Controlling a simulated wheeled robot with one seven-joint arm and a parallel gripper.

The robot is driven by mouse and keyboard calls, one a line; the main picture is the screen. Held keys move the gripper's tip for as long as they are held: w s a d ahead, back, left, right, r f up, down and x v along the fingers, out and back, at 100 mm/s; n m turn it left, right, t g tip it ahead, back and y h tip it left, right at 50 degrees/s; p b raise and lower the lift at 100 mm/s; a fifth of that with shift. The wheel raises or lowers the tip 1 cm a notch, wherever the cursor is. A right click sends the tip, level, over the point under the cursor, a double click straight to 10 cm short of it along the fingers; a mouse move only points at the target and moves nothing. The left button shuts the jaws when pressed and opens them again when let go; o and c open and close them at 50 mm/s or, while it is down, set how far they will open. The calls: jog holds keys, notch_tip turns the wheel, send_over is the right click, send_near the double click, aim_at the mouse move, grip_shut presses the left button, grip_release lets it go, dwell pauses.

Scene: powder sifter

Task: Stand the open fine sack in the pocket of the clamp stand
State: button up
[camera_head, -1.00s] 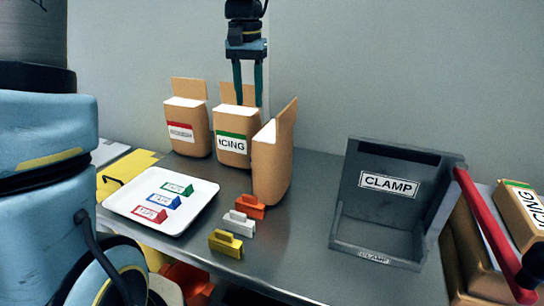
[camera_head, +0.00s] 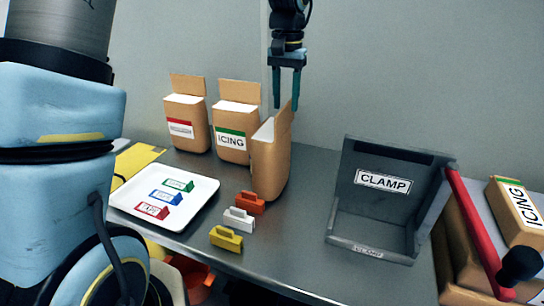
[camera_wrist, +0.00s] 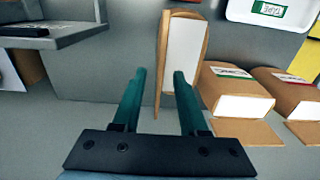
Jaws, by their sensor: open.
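Three open tan sacks with white tops stand on the bench. One has a red label (camera_head: 186,130), one a green ICING label (camera_head: 232,135). The nearest sack (camera_head: 268,165) is turned so its label is hidden; I cannot tell whether it is the fine one. My gripper (camera_head: 286,92) is open, pointing down over this sack's raised back flap. In the wrist view the flap lines up with the gap between my fingertips (camera_wrist: 160,78); I cannot tell whether it is between them. The grey clamp stand (camera_head: 345,200) stands to the right, its pocket empty.
A white tray (camera_head: 205,207) with tape blocks lies at left. Orange (camera_head: 250,203), white (camera_head: 238,219) and yellow (camera_head: 226,238) clips lie before the sacks. A red lever (camera_head: 470,225) and another ICING sack (camera_head: 515,205) are right of the stand. Bench between sack and stand is clear.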

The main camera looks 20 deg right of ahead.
jog(key=shift+f, duration=1.3)
grip_shut()
jog(key=shift+d+r, duration=0.1)
jog(key=shift+r, duration=0.05)
